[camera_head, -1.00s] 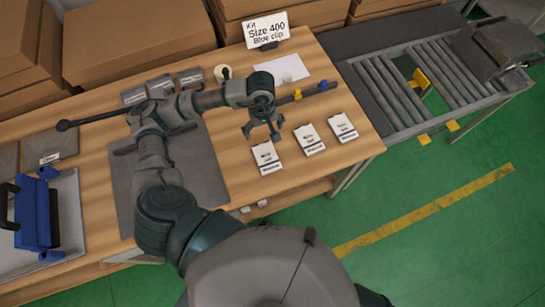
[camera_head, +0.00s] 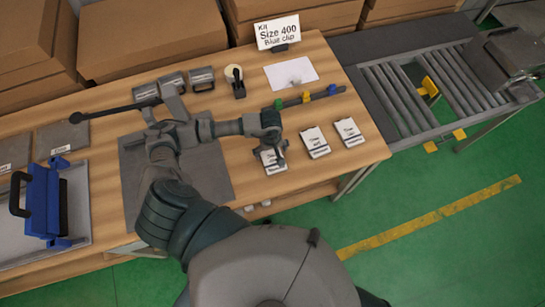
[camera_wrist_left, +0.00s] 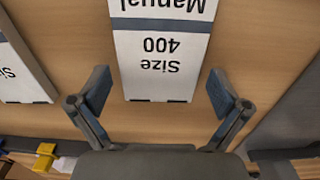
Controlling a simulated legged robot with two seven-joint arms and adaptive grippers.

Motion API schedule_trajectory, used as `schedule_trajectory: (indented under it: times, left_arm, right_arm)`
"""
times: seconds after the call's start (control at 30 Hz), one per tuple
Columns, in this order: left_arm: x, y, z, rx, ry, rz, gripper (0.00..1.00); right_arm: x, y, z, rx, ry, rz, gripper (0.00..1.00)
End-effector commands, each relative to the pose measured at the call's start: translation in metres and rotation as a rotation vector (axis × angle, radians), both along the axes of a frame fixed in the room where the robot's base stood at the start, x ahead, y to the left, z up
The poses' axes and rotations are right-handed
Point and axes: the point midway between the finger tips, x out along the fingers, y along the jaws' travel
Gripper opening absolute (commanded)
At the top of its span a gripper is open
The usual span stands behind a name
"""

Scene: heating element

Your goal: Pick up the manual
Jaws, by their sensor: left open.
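Three white manuals with dark print lie in a row along the table's front right. My left gripper (camera_head: 279,157) is over the leftmost manual (camera_head: 268,161) and partly hides it. The middle manual (camera_head: 314,142) and the right manual (camera_head: 348,132) lie clear of it. In the left wrist view, the manual reading "Size 400" (camera_wrist_left: 160,50) appears upside down between the two fingers of the open, empty left gripper (camera_wrist_left: 159,85). Gaps show between the fingers and its sides. My right gripper is not in view.
A neighbouring manual (camera_wrist_left: 20,65) lies close by in the left wrist view. A rod with coloured clips (camera_head: 306,97) lies behind the manuals. A "Size 400 Blue clip" sign (camera_head: 278,32) stands at the back. A roller conveyor (camera_head: 430,85) adjoins the table's right end.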

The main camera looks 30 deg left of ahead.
Motion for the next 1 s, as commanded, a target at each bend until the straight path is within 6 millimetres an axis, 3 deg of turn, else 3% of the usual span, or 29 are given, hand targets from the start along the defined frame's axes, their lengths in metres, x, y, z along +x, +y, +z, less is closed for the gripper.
schedule_trajectory:
  times: [0.17,0.27,0.4,0.47,0.77,1.0]
  left_arm:
    - [0.0,0.0,-0.001,0.0,0.0,0.0,1.0]
    - [0.0,0.0,-0.001,0.0,0.0,0.0,0.8]
    - [0.0,0.0,-0.001,0.0,0.0,0.0,0.46]
    - [0.0,0.0,-0.001,0.0,0.0,0.0,0.4]
    - [0.001,0.0,0.003,-0.001,-0.001,0.0,0.4]
    - [0.001,0.0,0.026,0.0,-0.004,0.0,0.4]
  right_arm:
    - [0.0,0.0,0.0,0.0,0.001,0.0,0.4]
    - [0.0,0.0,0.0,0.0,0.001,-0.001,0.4]
    - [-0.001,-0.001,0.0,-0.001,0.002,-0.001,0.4]
    - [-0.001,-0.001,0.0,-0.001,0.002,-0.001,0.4]
    - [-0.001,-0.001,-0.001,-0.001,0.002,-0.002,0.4]
    - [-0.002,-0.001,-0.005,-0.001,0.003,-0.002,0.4]
